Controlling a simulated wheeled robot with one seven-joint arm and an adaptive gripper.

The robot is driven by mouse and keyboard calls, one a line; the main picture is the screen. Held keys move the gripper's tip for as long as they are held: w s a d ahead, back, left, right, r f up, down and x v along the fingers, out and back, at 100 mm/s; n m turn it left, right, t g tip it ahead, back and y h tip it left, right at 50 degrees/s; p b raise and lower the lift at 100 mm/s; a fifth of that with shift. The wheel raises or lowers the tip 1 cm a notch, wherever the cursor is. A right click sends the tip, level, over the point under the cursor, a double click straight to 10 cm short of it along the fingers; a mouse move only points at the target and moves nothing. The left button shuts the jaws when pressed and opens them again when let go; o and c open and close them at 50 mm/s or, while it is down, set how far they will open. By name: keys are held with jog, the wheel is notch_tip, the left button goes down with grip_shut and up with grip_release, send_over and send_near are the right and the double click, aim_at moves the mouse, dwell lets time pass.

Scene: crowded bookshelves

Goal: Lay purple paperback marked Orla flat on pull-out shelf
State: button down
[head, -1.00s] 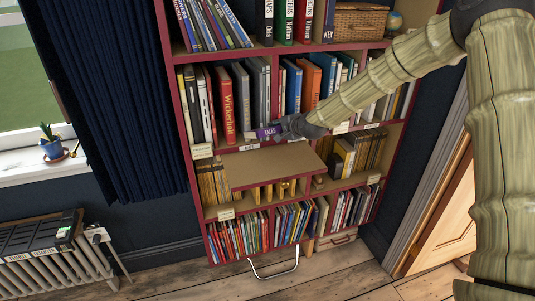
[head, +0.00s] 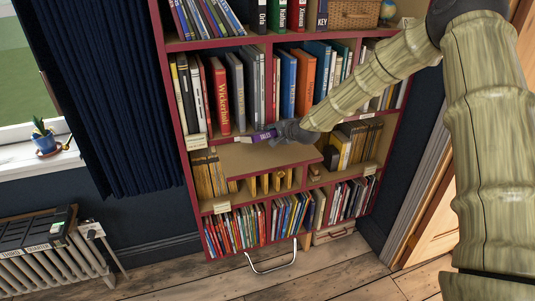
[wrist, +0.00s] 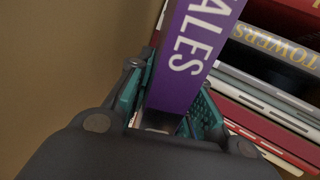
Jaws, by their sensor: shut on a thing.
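A thin purple book (head: 265,135) with white lettering that reads "TALES" is in my gripper (head: 281,132), in front of the middle shelf. The wrist view shows the book's purple spine (wrist: 190,55) between the teal finger pads of my gripper (wrist: 165,108). I cannot see the name Orla on it. The tan pull-out shelf (head: 262,160) sticks out of the bookcase just below the book. Its top is bare where I can see it. The book looks a little above the board; I cannot tell whether they touch.
A crowded row stands behind the book, with a red book marked Wickerholt (head: 221,97) and an orange book (head: 305,81). Several yellowish books (head: 208,175) stand below left of the pull-out board. A dark blue curtain (head: 100,105) hangs at the left.

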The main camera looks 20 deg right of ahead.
jog(key=shift+s+a+f+b, duration=0.1)
jog(key=shift+f+b, duration=0.2)
jog(key=shift+f, duration=0.35)
jog(key=shift+w+f+b, duration=0.2)
jog(key=shift+f, duration=0.3)
jog(key=shift+w+f+b, duration=0.2)
jog(key=shift+f, duration=0.3)
jog(key=shift+s+r, duration=0.2)
jog(key=shift+r, duration=0.05)
jog(key=c, duration=1.4)
grip_release()
jog(key=shift+w+f, duration=0.1)
jog(key=shift+f, duration=0.05)
jog(key=shift+c, duration=0.2)
jog(key=shift+s+r+p, duration=0.4)
jog(key=shift+s+r, duration=0.1)
jog(key=shift+s, duration=0.1)
jog(key=shift+p+v, duration=0.95)
jog(key=shift+v, duration=1.8)
jog(key=shift+s+r, duration=0.15)
jog(key=shift+s, duration=0.4)
